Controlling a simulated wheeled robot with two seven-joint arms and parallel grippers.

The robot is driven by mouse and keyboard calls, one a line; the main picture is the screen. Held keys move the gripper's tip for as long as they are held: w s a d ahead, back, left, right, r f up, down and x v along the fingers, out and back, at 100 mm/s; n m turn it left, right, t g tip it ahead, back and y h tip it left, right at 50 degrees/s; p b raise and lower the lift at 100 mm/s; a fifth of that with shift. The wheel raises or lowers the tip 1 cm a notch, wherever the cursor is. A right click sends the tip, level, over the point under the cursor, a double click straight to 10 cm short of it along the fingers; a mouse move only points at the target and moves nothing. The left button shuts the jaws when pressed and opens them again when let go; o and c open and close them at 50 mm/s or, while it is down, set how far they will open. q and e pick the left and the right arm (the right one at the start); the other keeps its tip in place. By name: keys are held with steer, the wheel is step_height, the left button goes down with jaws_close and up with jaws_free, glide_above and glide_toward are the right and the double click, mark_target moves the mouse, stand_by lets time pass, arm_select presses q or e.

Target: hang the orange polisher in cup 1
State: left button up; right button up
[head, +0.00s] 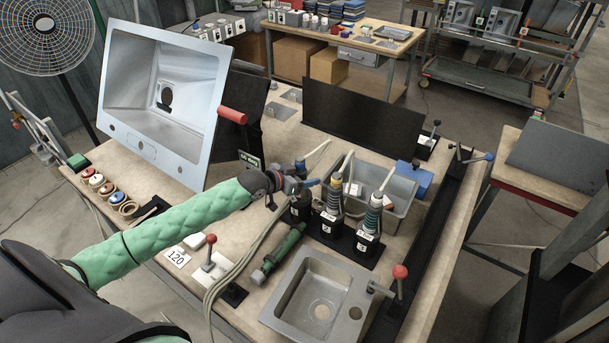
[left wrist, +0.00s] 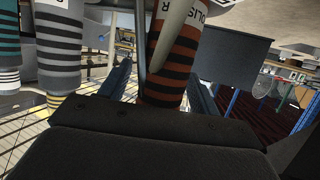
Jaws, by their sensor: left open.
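In the head view my left gripper (head: 296,186) is at cup 1 (head: 300,209), the leftmost black cup of the row, and mostly hides the polisher. I cannot tell how deep it sits in the cup. A grey polisher with yellow bands (head: 334,195) and a teal one (head: 373,217) stand upright in the other two cups. My right gripper is out of view.
A green cylindrical tool (head: 284,249) lies in front of the cups. A steel sink (head: 282,305) is at the front, a grey bin (head: 402,190) behind the cups. A large tilted sink (head: 118,75) stands at left. Hoses rise from the polishers.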

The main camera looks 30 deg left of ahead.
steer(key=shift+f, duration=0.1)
arm_select(q)
steer(key=shift+s, duration=0.1)
steer(key=shift+s+a, duration=0.2)
steer(key=shift+s+a+r+b, duration=0.1)
steer(key=shift+s+r+b, duration=0.05)
steer(key=shift+s+b, duration=0.15)
steer(key=b+v, duration=0.2)
steer(key=v, duration=0.4)
steer(key=shift+r, duration=0.2)
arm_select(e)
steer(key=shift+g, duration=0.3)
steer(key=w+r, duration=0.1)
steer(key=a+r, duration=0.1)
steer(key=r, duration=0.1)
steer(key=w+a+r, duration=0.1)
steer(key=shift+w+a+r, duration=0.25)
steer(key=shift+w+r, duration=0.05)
arm_select(q)
steer(key=shift+s+a, duration=0.1)
steer(key=shift+s, duration=0.05)
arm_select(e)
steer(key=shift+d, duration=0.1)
